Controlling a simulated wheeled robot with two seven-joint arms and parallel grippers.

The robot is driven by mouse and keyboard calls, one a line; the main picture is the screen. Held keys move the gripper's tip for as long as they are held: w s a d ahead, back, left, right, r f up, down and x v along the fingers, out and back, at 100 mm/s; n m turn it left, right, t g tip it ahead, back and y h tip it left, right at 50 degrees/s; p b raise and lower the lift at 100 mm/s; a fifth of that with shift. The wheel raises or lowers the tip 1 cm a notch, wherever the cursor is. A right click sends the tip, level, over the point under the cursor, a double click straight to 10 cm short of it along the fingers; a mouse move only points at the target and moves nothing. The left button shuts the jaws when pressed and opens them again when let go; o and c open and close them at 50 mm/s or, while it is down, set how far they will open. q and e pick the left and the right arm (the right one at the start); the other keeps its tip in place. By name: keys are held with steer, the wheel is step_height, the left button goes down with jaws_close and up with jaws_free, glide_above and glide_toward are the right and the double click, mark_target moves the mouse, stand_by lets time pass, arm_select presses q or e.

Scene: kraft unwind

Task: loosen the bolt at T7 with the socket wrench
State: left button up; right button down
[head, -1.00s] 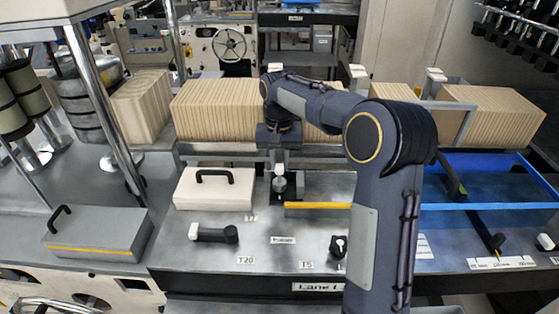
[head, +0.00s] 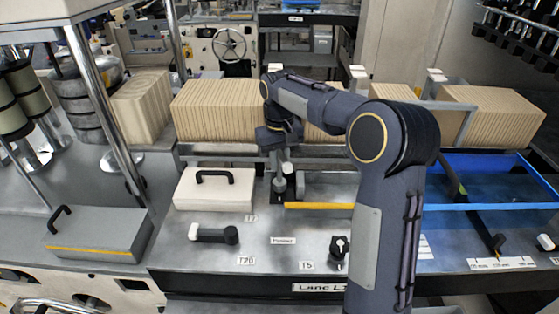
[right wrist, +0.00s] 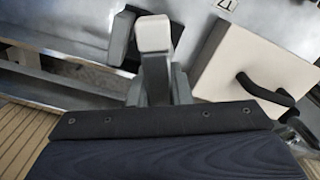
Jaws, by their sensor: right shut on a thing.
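My right gripper (head: 285,188) reaches down to the table behind the small label (head: 250,218), which looks like T7 but is too small to read surely. It is shut on a grey piece with a pale end (right wrist: 154,36), which seems to be the wrench handle. In the right wrist view this piece stands between the fingers. My left gripper is not in view.
A white box lid with a black handle (head: 222,190) is close left of the gripper. A yellow-edged bar (head: 318,206) lies right. A black tool with a white end (head: 215,234) lies by T20. A black knob (head: 340,246) stands near T5. Cardboard stacks (head: 215,110) line the back.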

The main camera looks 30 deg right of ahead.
steer(key=shift+r, duration=2.55)
